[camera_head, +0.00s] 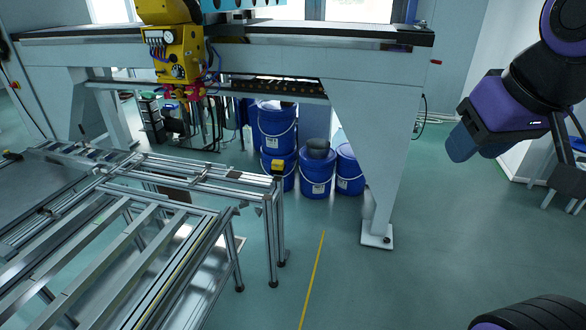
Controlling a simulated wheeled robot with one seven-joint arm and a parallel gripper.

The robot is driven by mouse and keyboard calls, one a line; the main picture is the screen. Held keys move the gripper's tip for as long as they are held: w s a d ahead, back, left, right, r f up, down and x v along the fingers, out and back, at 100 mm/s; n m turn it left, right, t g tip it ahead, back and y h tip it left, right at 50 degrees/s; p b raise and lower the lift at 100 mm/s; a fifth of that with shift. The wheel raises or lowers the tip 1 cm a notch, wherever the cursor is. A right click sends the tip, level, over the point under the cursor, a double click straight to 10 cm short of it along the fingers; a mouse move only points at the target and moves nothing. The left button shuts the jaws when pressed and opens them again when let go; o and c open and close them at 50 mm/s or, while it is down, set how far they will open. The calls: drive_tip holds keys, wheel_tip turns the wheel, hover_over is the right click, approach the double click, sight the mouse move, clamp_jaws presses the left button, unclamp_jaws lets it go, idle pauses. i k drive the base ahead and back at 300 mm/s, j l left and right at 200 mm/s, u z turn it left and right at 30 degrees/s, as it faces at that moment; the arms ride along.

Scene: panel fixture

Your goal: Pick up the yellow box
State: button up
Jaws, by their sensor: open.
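The yellow box (278,166) is small and sits at the far right corner of the metal frame (230,181), with blue buckets behind it.
Several blue buckets (317,172) stand on the floor behind the frame. A large grey gantry with a sloped leg (376,130) rises between the yellow box and my arm. A yellow machine head (178,55) hangs at the upper left. The green floor (400,275) at front right is clear.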

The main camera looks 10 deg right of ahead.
sight(276, 164)
drive_tip(key=i+l+u, duration=0.1)
drive_tip(key=i+l, duration=0.2)
drive_tip(key=i, duration=0.35)
drive_tip(key=i+l+u, duration=0.1)
drive_tip(key=i+l, duration=0.3)
drive_tip(key=i, duration=0.2)
drive_tip(key=i+l+u, duration=0.1)
drive_tip(key=i+l, duration=0.3)
drive_tip(key=i, duration=0.25)
drive_tip(key=i+l+u, duration=0.1)
drive_tip(key=i+l, duration=0.4)
drive_tip(key=i, duration=0.1)
